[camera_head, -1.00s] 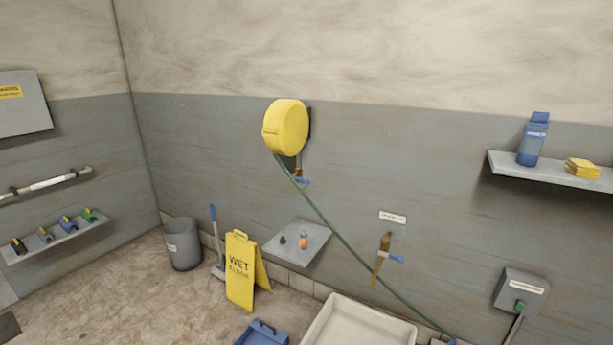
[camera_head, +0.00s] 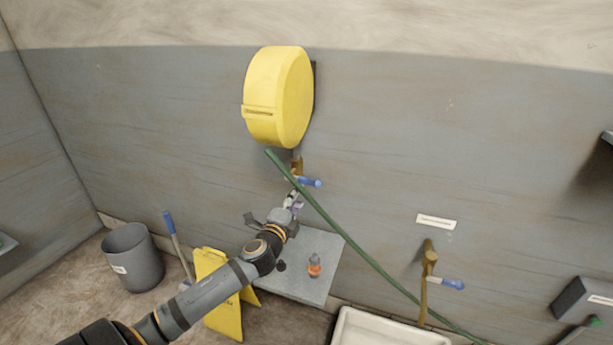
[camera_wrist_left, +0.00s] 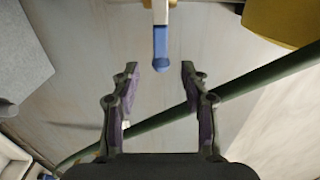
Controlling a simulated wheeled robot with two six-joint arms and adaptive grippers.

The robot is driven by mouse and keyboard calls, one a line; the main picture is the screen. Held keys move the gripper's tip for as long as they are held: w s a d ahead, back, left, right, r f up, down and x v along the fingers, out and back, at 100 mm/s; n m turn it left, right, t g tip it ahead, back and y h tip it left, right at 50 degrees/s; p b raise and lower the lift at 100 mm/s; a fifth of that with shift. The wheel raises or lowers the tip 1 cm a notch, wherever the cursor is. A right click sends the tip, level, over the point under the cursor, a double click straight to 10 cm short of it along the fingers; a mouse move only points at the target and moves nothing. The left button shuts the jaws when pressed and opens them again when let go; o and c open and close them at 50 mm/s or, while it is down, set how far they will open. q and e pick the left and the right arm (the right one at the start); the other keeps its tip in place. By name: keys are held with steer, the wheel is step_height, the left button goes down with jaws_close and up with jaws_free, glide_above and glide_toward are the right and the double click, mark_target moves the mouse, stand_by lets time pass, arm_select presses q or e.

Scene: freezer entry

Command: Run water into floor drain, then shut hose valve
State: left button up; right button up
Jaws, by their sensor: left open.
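The yellow hose reel (camera_head: 280,98) is on the grey wall. Below it is a brass valve with a blue lever (camera_head: 311,183). In the left wrist view the blue lever (camera_wrist_left: 160,50) points toward the gap between my fingers, just beyond the fingertips. My left gripper (camera_head: 292,200) is open and empty, just below the valve; it also shows in the left wrist view (camera_wrist_left: 160,68). The green hose (camera_head: 352,246) runs from the reel down to the right, and passes behind my fingers in the left wrist view. The floor drain is not in view. My right gripper is not in view.
A small grey shelf (camera_head: 325,250) with an orange-capped bottle (camera_head: 314,266) is below the valve. A second brass tap (camera_head: 429,262) with a blue lever is to the right, above a white basin (camera_head: 385,330). A yellow wet-floor sign (camera_head: 217,320) and grey bin (camera_head: 133,258) stand at left.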

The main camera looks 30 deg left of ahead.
mark_target(309, 183)
arm_select(q)
steer(key=w, duration=0.1)
steer(key=w+p, duration=0.1)
steer(key=w, duration=0.1)
steer(key=shift+w+r, duration=0.25)
steer(key=shift+r, duration=0.15)
steer(key=x, duration=0.3)
steer(key=p+x, duration=0.1)
steer(key=x, duration=0.1)
steer(key=shift+a+f, duration=0.25)
steer(key=shift+f, duration=0.05)
steer(key=shift+w, duration=0.7)
steer(key=shift+w+a+f, duration=0.1)
steer(key=shift+w, duration=0.05)
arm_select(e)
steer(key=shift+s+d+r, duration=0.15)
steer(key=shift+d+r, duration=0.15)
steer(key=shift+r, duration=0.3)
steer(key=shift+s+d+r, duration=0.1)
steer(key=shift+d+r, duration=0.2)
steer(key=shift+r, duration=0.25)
arm_select(q)
jaws_close()
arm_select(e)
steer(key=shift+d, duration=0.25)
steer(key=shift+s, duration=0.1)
